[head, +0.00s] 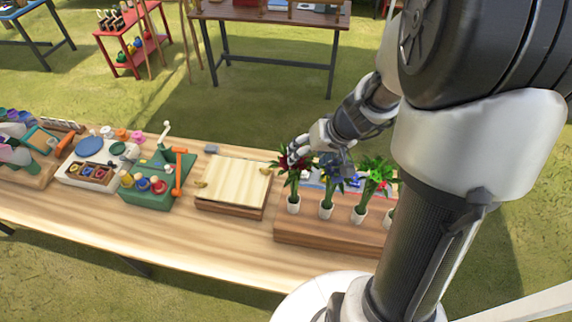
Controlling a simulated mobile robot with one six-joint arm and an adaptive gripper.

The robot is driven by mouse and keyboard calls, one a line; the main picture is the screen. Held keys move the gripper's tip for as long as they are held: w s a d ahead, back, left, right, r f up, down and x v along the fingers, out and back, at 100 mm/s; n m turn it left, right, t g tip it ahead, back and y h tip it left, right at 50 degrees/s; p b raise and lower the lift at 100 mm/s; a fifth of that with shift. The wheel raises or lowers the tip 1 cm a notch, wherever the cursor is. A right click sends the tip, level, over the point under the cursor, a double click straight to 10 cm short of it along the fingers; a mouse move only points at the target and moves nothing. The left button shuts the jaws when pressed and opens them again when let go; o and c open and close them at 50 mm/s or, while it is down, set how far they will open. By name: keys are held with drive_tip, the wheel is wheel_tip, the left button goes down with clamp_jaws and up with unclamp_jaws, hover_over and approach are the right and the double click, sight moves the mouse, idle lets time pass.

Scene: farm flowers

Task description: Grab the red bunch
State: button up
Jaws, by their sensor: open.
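The red bunch (289,161), dark red flowers on green stems, stands upright in a white vase (293,205) at the left end of a wooden riser on the table. My gripper (297,153) is open at the flower heads of the red bunch, overlapping them in the picture. I cannot tell whether its fingers touch the flowers or stems. My gripper and wrist hide part of the bunch.
A blue bunch (332,172) stands close on the right, then a leafy green bunch (377,172); another vase is partly hidden by my arm. A pale wooden board (233,184) lies left of the riser (300,232). Trays of tools and jars (158,180) fill the table's left side.

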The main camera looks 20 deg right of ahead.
drive_tip(key=shift+a+x, duration=0.25)
drive_tip(key=shift+x, duration=0.85)
drive_tip(key=shift+b+x, duration=0.55)
drive_tip(key=shift+x, duration=2.1)
drive_tip(key=shift+a+r, duration=0.1)
drive_tip(key=c, duration=1.2)
